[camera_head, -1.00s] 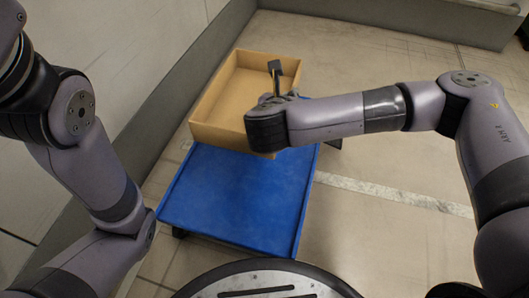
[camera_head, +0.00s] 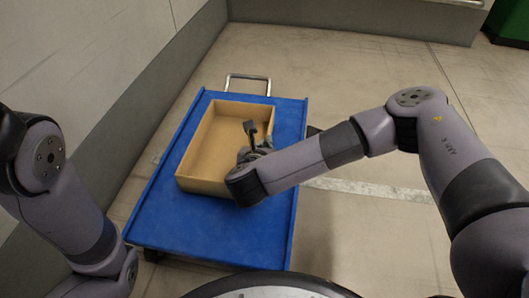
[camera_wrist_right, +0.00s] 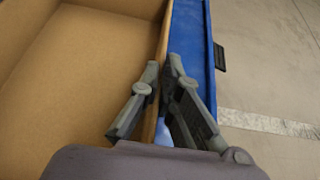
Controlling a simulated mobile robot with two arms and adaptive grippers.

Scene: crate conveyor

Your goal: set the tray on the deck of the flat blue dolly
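The tray (camera_head: 203,186) is an open tan box over the far middle of the flat blue dolly's deck (camera_head: 180,225). Blue deck shows on all sides of it. It looks level and rests on or just above the deck; I cannot tell contact for sure. My right gripper (camera_head: 250,128) is at the tray's right wall. In the right wrist view, its fingers (camera_wrist_right: 165,68) straddle that wall (camera_wrist_right: 158,50), one inside and one outside, and look shut on it. My left arm is at the left; its gripper is out of view.
The dolly has a metal handle (camera_head: 248,78) at its far end. A grey wall (camera_head: 150,110) runs close along the left, and a low grey barrier (camera_head: 350,20) crosses the back. The floor on the right (camera_head: 370,230) is open. A green object (camera_head: 508,22) stands at the top right.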

